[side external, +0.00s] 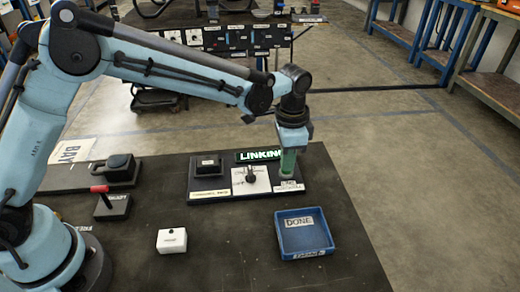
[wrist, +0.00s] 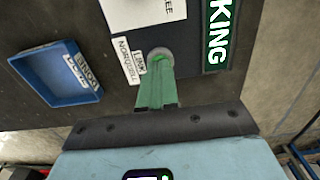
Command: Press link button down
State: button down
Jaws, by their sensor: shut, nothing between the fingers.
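The link button (wrist: 160,56) shows in the wrist view as a round grey ring with a green centre on the dark panel, partly covered by my fingertips. My gripper (side external: 288,172) points straight down at the panel's right end, its green fingers shut with nothing between them. In the wrist view, the fingertips of my gripper (wrist: 158,65) are over the button and appear to touch it. The button is hidden behind the fingers in the side view. A lit green "LINKING" display (side external: 258,155) stands just behind on the panel (side external: 222,193).
A white card with a black knob (side external: 251,178) and a black block (side external: 208,166) sit left on the panel. A blue "DONE" tray (side external: 304,234) and a white box (side external: 172,240) lie in front. A red-handled lever (side external: 101,189) stands at left.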

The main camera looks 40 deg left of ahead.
jog(key=shift+f, duration=0.45)
notch_tip(320, 180, up, 15)
dwell(1.1)
jog(key=s+a+r+n+t, duration=0.2)
jog(key=s+a+n+t, duration=0.25)
jog(key=s+a, duration=0.5)
jog(key=s+a+f+n+t, duration=0.2)
jog(key=s+a+f+n, duration=0.2)
jog(key=s+a+f, duration=0.2)
jog(key=shift+s+a+t, duration=0.35)
jog(key=shift+s+a, duration=0.25)
jog(key=shift+s, duration=0.2)
